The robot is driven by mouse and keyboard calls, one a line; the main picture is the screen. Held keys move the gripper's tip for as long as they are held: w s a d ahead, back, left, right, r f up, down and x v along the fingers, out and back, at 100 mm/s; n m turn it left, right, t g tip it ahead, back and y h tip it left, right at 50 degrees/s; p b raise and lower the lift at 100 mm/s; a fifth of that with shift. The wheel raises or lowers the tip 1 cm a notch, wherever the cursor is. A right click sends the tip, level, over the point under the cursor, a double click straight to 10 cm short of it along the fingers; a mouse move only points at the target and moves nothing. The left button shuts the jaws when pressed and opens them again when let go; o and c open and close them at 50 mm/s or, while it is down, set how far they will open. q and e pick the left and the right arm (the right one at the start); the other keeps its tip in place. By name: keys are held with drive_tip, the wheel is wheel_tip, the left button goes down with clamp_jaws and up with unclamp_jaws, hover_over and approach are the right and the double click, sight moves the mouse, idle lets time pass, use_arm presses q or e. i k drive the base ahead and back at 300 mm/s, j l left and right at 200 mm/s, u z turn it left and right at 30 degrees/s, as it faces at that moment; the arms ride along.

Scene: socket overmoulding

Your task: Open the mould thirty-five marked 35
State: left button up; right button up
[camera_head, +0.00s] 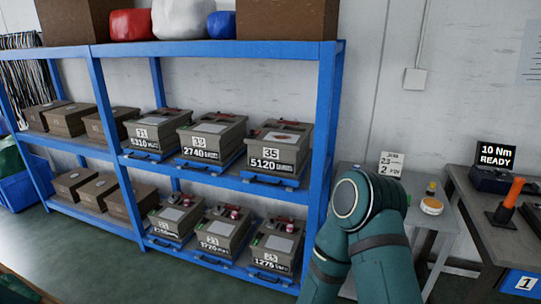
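The mould marked 35 (279,139) is a grey-brown box at the right end of the blue rack's middle shelf. Its front label reads 35 and 5120, and a reddish patch shows on its top. It rests on a blue tray (268,182) with a dark front handle and looks closed. A teal arm of mine rises at the lower right, to the right of the rack and apart from the mould. Neither of my grippers shows in this view.
The blue rack (328,95) holds several similar moulds, one marked 33 (211,134) beside mould 35. Blue rack posts flank the shelf. A small table (350,172) and a bench with a "10 Nm READY" display (495,155) stand right. Green floor (90,255) is clear in front.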

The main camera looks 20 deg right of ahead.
sight(282, 153)
drive_tip(key=i+l+z, duration=0.25)
drive_tip(key=z, duration=0.25)
drive_tip(key=i+l+z, duration=0.1)
drive_tip(key=i+z, duration=0.15)
drive_tip(key=z, duration=0.2)
